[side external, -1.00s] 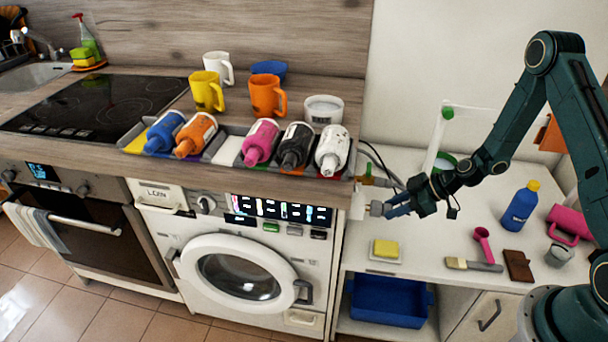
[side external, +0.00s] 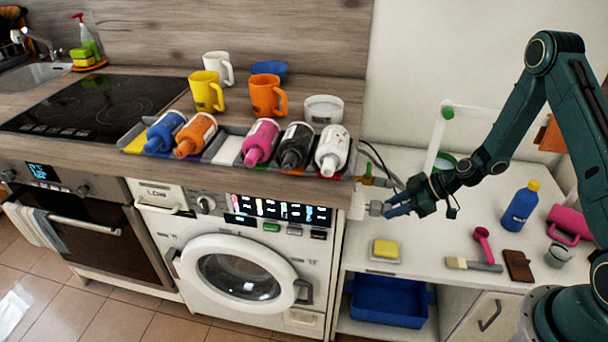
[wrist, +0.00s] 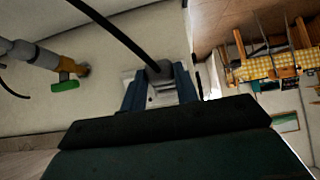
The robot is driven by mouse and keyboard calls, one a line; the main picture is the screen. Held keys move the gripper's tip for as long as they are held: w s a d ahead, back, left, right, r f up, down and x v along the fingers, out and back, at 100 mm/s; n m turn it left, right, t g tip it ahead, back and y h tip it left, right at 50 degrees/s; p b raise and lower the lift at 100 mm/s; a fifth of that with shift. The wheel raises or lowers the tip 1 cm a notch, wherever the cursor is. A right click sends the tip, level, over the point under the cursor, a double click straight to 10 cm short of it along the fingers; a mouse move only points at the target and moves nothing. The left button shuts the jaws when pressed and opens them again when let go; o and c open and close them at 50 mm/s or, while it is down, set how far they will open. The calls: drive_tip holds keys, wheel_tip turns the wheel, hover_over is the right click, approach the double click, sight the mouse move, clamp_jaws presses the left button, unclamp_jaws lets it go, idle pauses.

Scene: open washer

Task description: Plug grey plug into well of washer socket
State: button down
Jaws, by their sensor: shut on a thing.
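My gripper (side external: 391,208) reaches left to the right side of the washer (side external: 238,262) and is shut on the grey plug (side external: 376,208). In the wrist view the plug (wrist: 160,73) sits between my gripper's two fingers (wrist: 160,98), with a black cable running up from it. The plug's front end faces the white socket (side external: 357,203) on the washer's side, at or very close to it. In the wrist view a pale plate (wrist: 129,76) shows behind the plug. The well is hidden, so I cannot tell how deep the plug sits.
A tap with a green handle (wrist: 65,86) juts from the wall near my gripper. The black cable (side external: 378,158) hangs close by. A yellow sponge (side external: 386,249), a brush (side external: 472,265) and a blue bottle (side external: 520,206) lie or stand on the white shelf. The wooden counter overhangs the washer.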

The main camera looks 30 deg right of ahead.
sight(379, 204)
drive_tip(key=shift+w+a, duration=1.55)
idle(1.4)
drive_tip(key=c, duration=1)
unclamp_jaws()
drive_tip(key=shift+o, duration=0.2)
drive_tip(key=shift+d, duration=0.1)
drive_tip(key=shift+v, duration=2.5)
drive_tip(key=shift+r, duration=0.1)
drive_tip(key=v, duration=1.3)
drive_tip(key=shift+s+d+r, duration=0.15)
drive_tip(key=shift+s+d, duration=0.05)
drive_tip(key=shift+s, duration=0.05)
